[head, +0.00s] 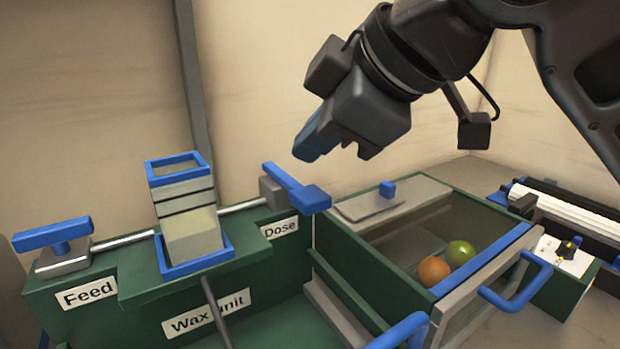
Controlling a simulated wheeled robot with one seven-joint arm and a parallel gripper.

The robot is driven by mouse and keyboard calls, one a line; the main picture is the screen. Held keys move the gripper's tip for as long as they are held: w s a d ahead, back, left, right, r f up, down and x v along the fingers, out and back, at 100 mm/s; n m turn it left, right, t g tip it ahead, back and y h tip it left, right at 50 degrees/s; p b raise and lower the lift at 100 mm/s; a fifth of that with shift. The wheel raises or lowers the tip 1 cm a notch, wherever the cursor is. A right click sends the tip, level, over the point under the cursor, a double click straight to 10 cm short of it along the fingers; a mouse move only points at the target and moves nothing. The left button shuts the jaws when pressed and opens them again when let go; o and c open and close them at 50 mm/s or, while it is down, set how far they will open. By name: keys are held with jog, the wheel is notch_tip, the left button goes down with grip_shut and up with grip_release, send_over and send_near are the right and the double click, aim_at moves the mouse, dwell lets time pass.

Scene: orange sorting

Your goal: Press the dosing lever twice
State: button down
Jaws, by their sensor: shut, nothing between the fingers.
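The dosing lever (296,187) is a blue bar with a block end, on a grey mount at the right end of the green wax unit (130,320). The label "Dose" (280,229) is just below it. My gripper (308,152) is shut and empty, with blue fingertips pointing down to the left. In the head view it appears above the lever, with a gap between them. How far apart they are in depth I cannot tell.
A blue feed lever (52,234) and a clear blue-rimmed hopper (192,232) stand left on the unit. Right is a green bin (350,270) with an orange (434,270) and a green fruit (460,253). A roller device (560,212) is far right. A grey post rises behind the hopper.

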jog(key=shift+r+p, duration=1)
jog(key=shift+r, duration=0.45)
jog(key=shift+f, duration=0.1)
